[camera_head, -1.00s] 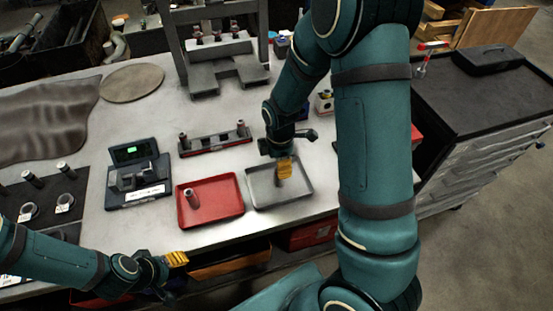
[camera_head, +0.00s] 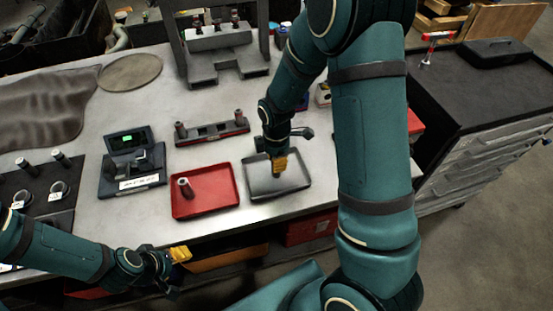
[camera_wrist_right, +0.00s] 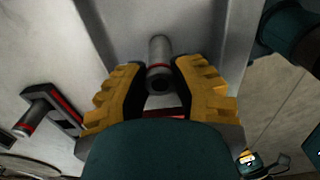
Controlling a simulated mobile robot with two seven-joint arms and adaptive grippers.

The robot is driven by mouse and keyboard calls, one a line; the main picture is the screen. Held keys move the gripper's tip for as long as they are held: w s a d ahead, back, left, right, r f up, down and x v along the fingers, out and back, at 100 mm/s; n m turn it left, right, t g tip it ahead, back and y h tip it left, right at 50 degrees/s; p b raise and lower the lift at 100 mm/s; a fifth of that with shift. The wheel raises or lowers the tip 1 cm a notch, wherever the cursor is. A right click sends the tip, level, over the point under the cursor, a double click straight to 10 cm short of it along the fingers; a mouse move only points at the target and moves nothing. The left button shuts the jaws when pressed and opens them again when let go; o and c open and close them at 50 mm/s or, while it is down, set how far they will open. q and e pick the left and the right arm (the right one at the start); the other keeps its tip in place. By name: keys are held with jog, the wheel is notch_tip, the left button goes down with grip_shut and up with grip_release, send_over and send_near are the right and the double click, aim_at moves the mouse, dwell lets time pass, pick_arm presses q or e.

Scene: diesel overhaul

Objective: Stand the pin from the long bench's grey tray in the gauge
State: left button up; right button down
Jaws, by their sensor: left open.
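The long bench's grey tray (camera_head: 299,186) is at the bench's front edge, right of the red tray. My right gripper (camera_head: 279,166) points down into it. In the right wrist view, the grey pin (camera_wrist_right: 160,58) lies between the two yellow fingers of that gripper (camera_wrist_right: 160,88), very close to both; whether they press on it I cannot tell. In the head view the pin is mostly hidden by the gripper. The gauge (camera_head: 133,172), a dark base with a cradle and a green-lit display, is at the left. My left gripper (camera_head: 184,266) is open and empty by the front edge.
A red tray (camera_head: 205,208) with an upright pin (camera_head: 186,188) lies between gauge and grey tray. A rack (camera_head: 212,137) with two upright posts stands behind it. A grey press-like frame (camera_head: 222,67) stands at the back. Bare bench lies around the gauge.

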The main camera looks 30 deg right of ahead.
jog(key=shift+r+p, duration=2)
jog(key=shift+r, duration=0.7)
